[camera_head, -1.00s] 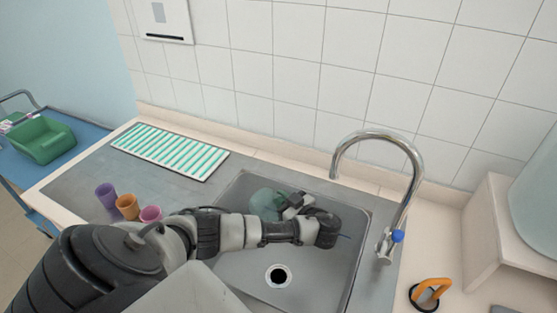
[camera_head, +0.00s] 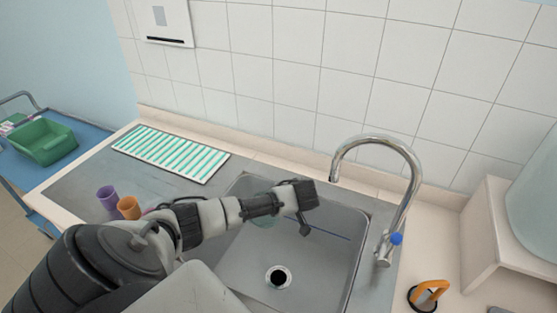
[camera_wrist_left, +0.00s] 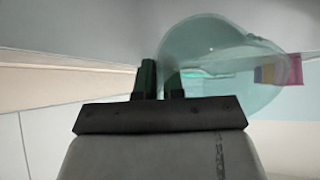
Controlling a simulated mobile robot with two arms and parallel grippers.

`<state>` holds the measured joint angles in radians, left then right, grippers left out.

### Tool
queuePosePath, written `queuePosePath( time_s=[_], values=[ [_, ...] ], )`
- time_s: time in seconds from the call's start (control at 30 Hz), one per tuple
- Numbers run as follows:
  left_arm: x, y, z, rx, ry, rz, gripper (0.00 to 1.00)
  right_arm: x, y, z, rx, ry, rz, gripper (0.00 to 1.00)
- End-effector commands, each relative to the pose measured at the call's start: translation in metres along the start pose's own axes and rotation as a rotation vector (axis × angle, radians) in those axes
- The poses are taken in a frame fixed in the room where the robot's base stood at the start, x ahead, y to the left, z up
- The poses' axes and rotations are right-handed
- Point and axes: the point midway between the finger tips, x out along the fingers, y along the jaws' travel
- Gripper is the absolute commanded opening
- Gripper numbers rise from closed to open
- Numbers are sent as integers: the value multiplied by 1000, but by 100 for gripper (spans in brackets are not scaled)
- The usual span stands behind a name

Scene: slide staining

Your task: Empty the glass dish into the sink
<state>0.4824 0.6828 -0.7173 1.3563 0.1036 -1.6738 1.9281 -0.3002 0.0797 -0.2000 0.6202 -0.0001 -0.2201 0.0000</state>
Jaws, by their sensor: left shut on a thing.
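The glass dish (camera_wrist_left: 225,55) is clear and pale teal. My left gripper (camera_wrist_left: 161,80) is shut on its edge in the left wrist view. In the head view only a small part of the dish (camera_head: 263,221) shows below my left arm, over the back left of the sink; the arm hides the rest. The dish's exact tilt and any contents cannot be made out. The grey metal sink (camera_head: 325,262) has a round drain (camera_head: 278,277) in its floor. My right gripper is not in view.
A curved tap (camera_head: 412,180) with a blue knob stands right of the sink. An orange-handled item (camera_head: 428,293) lies on the right counter. A green-striped rack (camera_head: 172,152) and purple (camera_head: 107,198) and orange (camera_head: 128,208) cups stand to the left.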

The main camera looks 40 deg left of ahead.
Motion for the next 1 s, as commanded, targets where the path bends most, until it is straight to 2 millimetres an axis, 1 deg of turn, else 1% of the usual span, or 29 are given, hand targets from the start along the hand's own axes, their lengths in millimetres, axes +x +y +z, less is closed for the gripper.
queuePosePath(
  time_s=[0.03, 0.13, 0.4, 0.57, 0.7, 1.0],
  values=[
    [2, 0, -1, 0, -41, -7, 0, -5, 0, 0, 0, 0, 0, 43],
    [8, 0, -1, 5, -124, -15, 0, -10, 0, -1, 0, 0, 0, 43],
    [39, 4, -7, 19, -366, -39, 0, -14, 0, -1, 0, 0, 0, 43],
    [56, 6, -8, 30, -514, -52, 0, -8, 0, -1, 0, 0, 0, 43],
    [68, 7, -9, 39, -620, -64, 0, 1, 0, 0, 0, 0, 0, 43],
    [79, 8, -11, 53, -750, -78, 0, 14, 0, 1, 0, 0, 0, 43]
  ],
)
